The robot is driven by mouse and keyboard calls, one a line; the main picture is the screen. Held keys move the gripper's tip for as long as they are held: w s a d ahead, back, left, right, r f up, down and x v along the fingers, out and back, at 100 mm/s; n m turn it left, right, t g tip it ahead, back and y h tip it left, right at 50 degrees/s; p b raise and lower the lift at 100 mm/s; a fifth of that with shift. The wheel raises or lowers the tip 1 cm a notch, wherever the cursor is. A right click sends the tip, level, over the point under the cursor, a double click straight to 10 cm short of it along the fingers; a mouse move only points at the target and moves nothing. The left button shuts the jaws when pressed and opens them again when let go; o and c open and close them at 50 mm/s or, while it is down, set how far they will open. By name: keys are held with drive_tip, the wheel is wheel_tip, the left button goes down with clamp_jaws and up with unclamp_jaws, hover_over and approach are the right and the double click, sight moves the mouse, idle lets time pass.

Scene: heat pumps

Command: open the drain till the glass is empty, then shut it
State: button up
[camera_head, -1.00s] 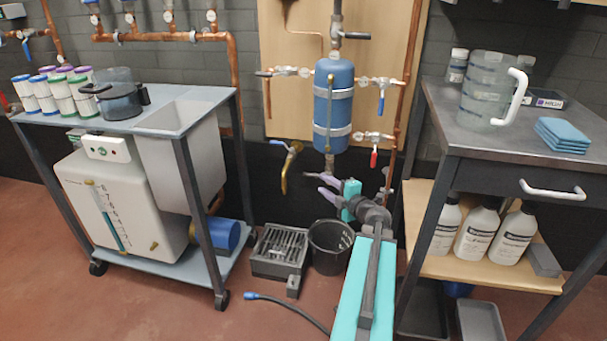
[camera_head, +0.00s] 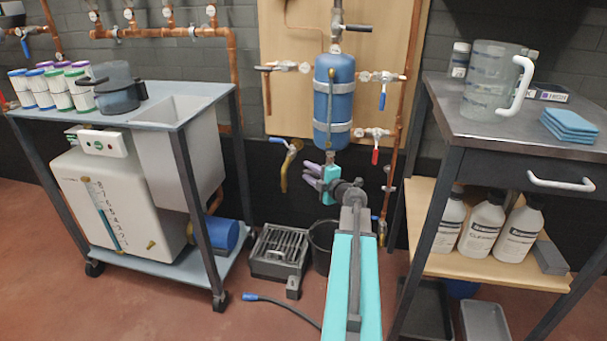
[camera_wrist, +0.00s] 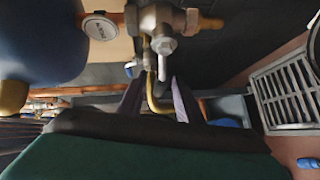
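A blue vessel (camera_head: 333,95) hangs on the wooden board, and its lower end shows at the left in the wrist view (camera_wrist: 40,40). My gripper (camera_head: 313,176) is just below it, fingers pointing left. In the wrist view the fingers (camera_wrist: 158,98) are apart with nothing between them. A valve with a pale handle (camera_wrist: 165,46) and a round tag (camera_wrist: 99,28) lies ahead of the fingertips, apparently untouched. A brass spout (camera_head: 284,178) with a blue-handled tap (camera_head: 290,146) is left of my gripper. A level glass (camera_head: 104,213) with blue marking is on the white tank. A clear jug (camera_head: 490,85) stands on the right bench.
A black bucket (camera_head: 322,240) and a grated drain box (camera_head: 278,250) stand on the floor below; my arm partly hides the bucket. Red-handled (camera_head: 375,156) and blue-handled (camera_head: 382,100) valves sit right of the vessel. A cart (camera_head: 225,90) stands left, the bench (camera_head: 470,128) right.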

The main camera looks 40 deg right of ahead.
drive_tip(key=shift+b+x, duration=0.5)
drive_tip(key=shift+x, duration=1.15)
drive_tip(key=shift+c, duration=0.5)
clamp_jaws()
drive_tip(key=shift+a, duration=0.1)
